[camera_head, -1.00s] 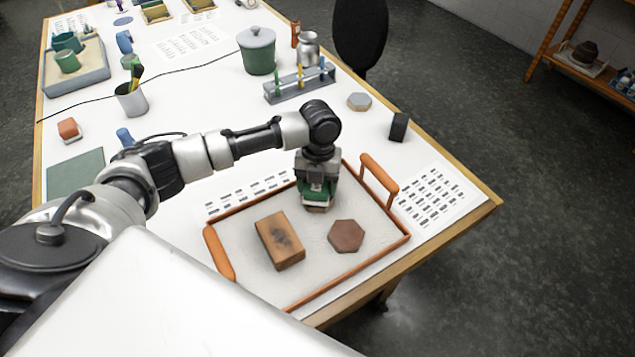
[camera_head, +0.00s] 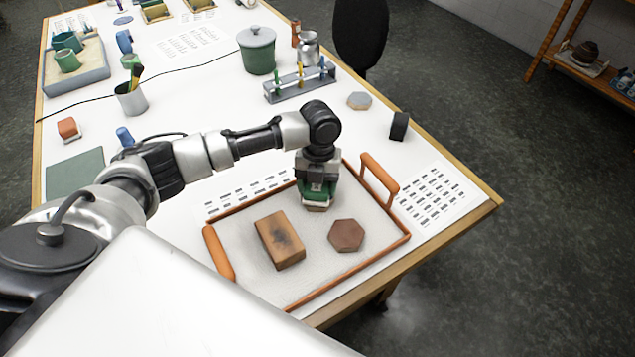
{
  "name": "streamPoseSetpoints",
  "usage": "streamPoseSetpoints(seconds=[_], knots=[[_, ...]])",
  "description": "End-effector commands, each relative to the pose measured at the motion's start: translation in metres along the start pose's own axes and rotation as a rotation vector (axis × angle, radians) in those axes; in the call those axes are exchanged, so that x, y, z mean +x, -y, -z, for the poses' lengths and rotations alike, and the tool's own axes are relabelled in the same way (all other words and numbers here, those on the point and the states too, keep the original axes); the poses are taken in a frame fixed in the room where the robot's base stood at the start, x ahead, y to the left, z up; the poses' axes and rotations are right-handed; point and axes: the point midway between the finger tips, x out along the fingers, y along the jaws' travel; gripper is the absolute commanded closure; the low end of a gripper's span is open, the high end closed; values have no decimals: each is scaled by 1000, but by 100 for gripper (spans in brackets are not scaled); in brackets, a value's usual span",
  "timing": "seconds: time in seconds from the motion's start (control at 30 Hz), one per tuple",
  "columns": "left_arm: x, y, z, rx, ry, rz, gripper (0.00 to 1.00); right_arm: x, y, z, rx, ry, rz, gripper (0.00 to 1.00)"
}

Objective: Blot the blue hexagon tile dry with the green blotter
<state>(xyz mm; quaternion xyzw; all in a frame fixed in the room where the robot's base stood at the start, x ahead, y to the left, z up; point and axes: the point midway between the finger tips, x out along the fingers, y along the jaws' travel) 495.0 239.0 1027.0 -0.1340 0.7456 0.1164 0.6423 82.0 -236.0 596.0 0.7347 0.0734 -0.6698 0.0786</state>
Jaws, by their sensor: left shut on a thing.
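My left gripper (camera_head: 317,180) is shut on the green blotter (camera_head: 316,193), over the far part of the orange-rimmed tray (camera_head: 352,273). The blotter's pale underside is low, on or just above a small brownish piece whose edge shows below it; the gripper and blotter hide the rest. I cannot tell that piece's shape or top colour. A grey-blue hexagon tile (camera_head: 359,101) with a tan edge lies on the table behind the tray. My right gripper is not in view.
In the tray are a brown block (camera_head: 280,240) with a dark stain and a reddish-brown hexagon (camera_head: 346,236). A black block (camera_head: 399,126) and a tube rack (camera_head: 300,84) stand behind the tray. A printed sheet (camera_head: 437,196) lies at right, by the table edge.

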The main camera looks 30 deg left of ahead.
Motion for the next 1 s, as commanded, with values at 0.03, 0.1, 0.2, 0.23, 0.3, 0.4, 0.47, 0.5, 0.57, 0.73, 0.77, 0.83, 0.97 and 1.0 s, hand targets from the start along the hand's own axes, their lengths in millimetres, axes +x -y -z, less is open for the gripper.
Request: streamPoseSetpoints(seconds=[0.03, 0.1, 0.2, 0.23, 0.3, 0.4, 0.47, 0.5, 0.57, 0.73, 0.77, 0.83, 0.97, 1.0], knots=[[1, 0, 0, 0, 0, 0, 56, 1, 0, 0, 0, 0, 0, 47], [2, 0, 0, 0, 0, 0, 56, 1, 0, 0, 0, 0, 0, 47], [3, 0, 0, 0, 0, 0, 56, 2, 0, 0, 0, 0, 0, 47], [4, 0, 0, 0, 0, 0, 56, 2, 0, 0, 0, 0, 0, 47], [4, 0, -1, 0, 0, 0, 56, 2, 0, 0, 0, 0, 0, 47], [6, 0, -1, 0, 0, 0, 56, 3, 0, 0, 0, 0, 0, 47], [6, 0, -1, 0, 0, 0, 56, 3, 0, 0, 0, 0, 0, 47], [7, 0, -1, 0, 0, 0, 56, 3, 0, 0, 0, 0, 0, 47], [7, 0, -1, 0, 0, 0, 56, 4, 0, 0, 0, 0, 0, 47], [7, 0, -1, 0, 0, 0, 56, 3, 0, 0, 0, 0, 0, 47], [7, 0, -1, 0, 0, 0, 56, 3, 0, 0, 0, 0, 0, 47], [7, 0, -1, 0, 0, 0, 56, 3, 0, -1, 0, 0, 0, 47], [7, 0, -1, 0, 0, 0, 56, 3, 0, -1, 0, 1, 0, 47], [7, 0, -1, 0, 0, 0, 56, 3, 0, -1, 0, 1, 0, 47]])
